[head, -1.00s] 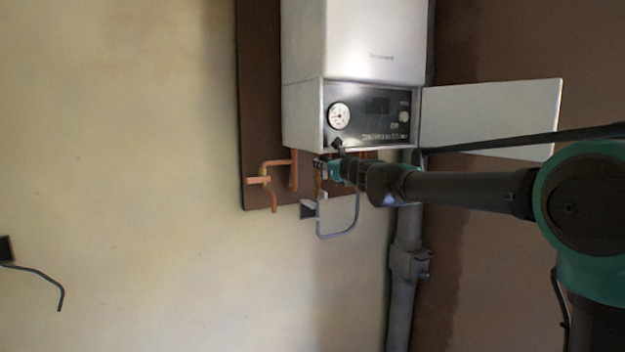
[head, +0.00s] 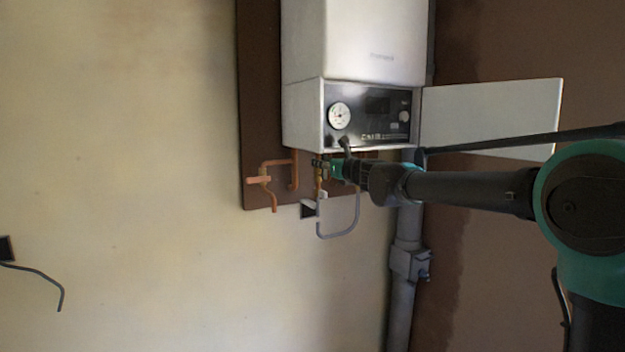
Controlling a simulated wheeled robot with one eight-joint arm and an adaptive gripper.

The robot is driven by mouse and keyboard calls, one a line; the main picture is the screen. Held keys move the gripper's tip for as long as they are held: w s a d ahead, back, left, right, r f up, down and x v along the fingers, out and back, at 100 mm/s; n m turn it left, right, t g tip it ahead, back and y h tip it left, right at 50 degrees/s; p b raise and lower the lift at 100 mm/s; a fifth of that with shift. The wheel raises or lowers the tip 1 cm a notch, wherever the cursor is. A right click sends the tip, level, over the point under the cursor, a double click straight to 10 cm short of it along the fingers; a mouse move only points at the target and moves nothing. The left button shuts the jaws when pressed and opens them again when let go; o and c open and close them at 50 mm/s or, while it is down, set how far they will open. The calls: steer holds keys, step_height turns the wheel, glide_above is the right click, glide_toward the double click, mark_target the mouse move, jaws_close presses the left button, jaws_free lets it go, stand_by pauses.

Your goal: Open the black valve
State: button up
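The white boiler (head: 352,45) hangs on the wall, with its dark control panel (head: 370,115) and round gauge showing. My gripper (head: 322,168) is just below the boiler's lower edge, among the pipes there, reaching in from the right. The black valve cannot be made out clearly; small dark parts at the gripper's tip may be the valve or the fingers. The fingers are too small and too crowded by the pipes to tell whether they are open or shut.
Copper pipes (head: 267,180) stand left of my gripper on the brown board (head: 256,100). A grey looped hose (head: 340,234) hangs below it. The open white flap (head: 490,115) is above my arm. A grey pipe (head: 399,310) runs down the wall.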

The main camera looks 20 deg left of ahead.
steer(key=v, duration=1.2)
steer(key=shift+a, duration=0.1)
steer(key=s+d+f+n+g+h, duration=0.1)
steer(key=s+d+f+n+h, duration=0.15)
steer(key=d+f+n, duration=0.55)
steer(key=s+d+f+n+g+h, duration=0.15)
steer(key=s+d+f+n, duration=0.3)
steer(key=f, duration=0.65)
steer(key=s+d+f+n+g+h, duration=0.25)
steer(key=d+f+n, duration=0.25)
steer(key=d+f, duration=0.3)
steer(key=s+d+f+n+g+h, duration=0.1)
steer(key=s+d+f+n+h, duration=0.2)
steer(key=s+d+f, duration=0.5)
steer(key=s+d+f+n+g+h, duration=0.1)
steer(key=s+d+f+n+h, duration=0.3)
steer(key=s+d+f, duration=0.4)
steer(key=d+f+n, duration=0.1)
steer(key=d+f, duration=0.3)
steer(key=d, duration=0.1)
steer(key=shift+s+d+f+n, duration=0.25)
steer(key=shift+s+f+n, duration=0.05)
steer(key=shift+n, duration=0.05)
steer(key=shift+w+a, duration=0.1)
steer(key=shift+a, duration=0.05)
